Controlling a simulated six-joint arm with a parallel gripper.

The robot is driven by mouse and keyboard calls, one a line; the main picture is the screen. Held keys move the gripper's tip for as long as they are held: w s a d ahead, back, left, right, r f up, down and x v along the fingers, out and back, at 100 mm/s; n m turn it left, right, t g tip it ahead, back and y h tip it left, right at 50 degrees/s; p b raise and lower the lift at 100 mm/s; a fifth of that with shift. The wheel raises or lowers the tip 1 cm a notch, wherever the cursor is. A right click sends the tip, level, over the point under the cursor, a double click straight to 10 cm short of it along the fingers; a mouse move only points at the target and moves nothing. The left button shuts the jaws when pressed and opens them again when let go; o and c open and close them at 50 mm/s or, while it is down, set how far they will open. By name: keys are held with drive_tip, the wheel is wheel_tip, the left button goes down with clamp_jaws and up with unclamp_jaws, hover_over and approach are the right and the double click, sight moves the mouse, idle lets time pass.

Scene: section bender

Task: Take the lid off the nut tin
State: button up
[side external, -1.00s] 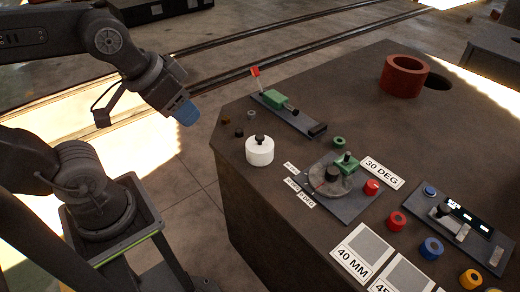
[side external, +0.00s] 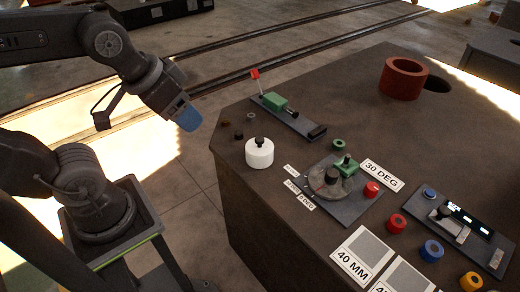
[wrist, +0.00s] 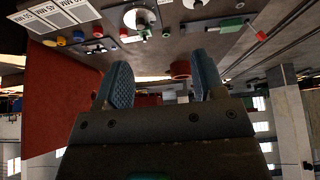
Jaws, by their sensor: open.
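The nut tin (side external: 260,156) is a white round tin standing upright near the left edge of the dark bench top. Its lid is on, with a black knob (side external: 260,140) on top. A white piece that may be the tin shows at the top edge of the wrist view, mostly cut off. My gripper (side external: 188,118), with blue fingers, is in the air left of the bench, up and left of the tin and apart from it. In the wrist view my gripper (wrist: 165,80) has its two fingers wide apart with nothing between them.
Small nuts (side external: 239,135) lie beside the tin. A green-handled fixture (side external: 290,115) with a red-tipped lever stands behind it. A dial plate (side external: 330,185) is at its right. A red ring (side external: 403,78) stands farther back. Bare bench lies between fixture and ring.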

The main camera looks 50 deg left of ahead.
drive_tip(key=n+g, duration=0.6)
drive_tip(key=n, duration=0.9)
hover_over(260, 139)
wheel_tip(260, 139, down, 16)
wheel_tip(260, 139, down, 13)
drive_tip(key=shift+f, duration=0.2)
drive_tip(key=c, duration=1)
